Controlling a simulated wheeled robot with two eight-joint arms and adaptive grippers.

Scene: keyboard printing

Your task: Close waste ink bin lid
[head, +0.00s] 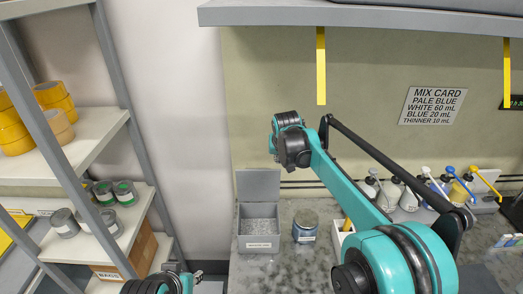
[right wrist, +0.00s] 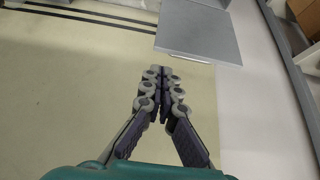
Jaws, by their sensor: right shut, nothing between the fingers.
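The waste ink bin (head: 259,243) is a grey open box with a pale label on its front. It stands on the speckled counter, left of the middle in the head view. Its flat grey lid (head: 258,186) stands upright at the back, so the bin is open. In the right wrist view the lid (right wrist: 200,32) is a grey plate at the top. My right gripper (right wrist: 161,73) has its fingers together and empty, near the lid's edge but apart from it in the picture. In the head view its fingers are not clear behind my wrist. My left gripper does not show.
A lidded jar (head: 305,226) stands just right of the bin. Several pump bottles (head: 410,194) line the back of the counter. A shelf rack (head: 95,140) with tape rolls and cans is at the left. An overhead shelf (head: 360,17) with yellow strips hangs above.

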